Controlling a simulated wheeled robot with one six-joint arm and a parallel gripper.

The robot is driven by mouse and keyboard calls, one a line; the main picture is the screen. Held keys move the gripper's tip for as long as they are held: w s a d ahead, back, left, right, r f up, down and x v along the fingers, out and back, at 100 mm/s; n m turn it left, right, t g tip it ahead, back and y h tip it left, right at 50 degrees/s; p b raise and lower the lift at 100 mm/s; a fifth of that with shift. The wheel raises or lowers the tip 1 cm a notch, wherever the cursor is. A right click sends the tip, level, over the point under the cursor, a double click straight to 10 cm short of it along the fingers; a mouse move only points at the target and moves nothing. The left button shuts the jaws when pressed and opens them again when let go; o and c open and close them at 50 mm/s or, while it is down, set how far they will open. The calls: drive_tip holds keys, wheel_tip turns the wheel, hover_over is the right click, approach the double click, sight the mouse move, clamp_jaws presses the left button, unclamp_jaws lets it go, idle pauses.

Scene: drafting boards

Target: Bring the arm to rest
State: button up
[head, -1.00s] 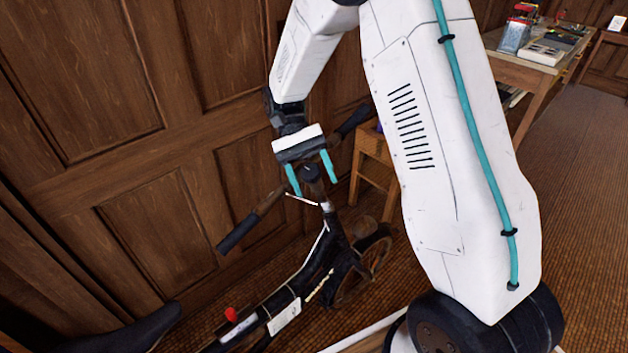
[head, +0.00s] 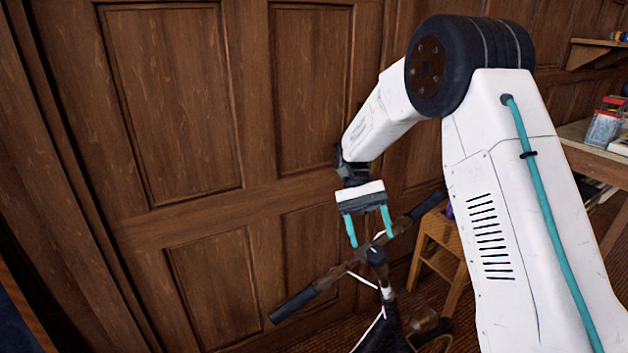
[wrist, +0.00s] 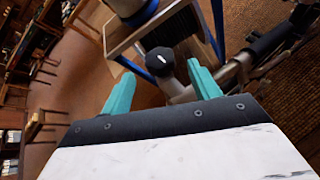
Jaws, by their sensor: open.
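My gripper (head: 370,229) is open, its two teal fingers pointing down with nothing visible between them. In the head view it hangs just above the middle of a bicycle's handlebar (head: 324,283). I cannot tell whether the fingertips touch the bar. The wrist view also shows my gripper (wrist: 160,90) with the fingers spread apart. My white arm is raised and bent, with its elbow high and its forearm sloping down to the left.
A dark panelled wall (head: 170,100) stands close behind the bicycle. A wooden stool (head: 437,260) is beside the handlebar. A workbench (head: 590,158) with boxes stands at the right, behind my arm.

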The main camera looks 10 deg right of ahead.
drive_tip(key=s+r+t, duration=0.1)
drive_tip(key=r, duration=0.1)
drive_tip(key=s+r+t, duration=0.1)
drive_tip(key=s+r, duration=0.1)
drive_tip(key=s+d+r, duration=0.1)
drive_tip(key=s+r, duration=0.1)
drive_tip(key=shift+r+n+t, duration=0.4)
drive_tip(key=s+d+r+n+t, duration=0.1)
drive_tip(key=s+t, duration=0.4)
drive_tip(key=s, duration=0.5)
drive_tip(key=s+d+r+n+t, duration=0.1)
drive_tip(key=s+t, duration=0.4)
drive_tip(key=s, duration=0.6)
drive_tip(key=shift+s+d+r+n+t, duration=0.35)
drive_tip(key=shift+r+n, duration=0.35)
drive_tip(key=shift+r, duration=0.5)
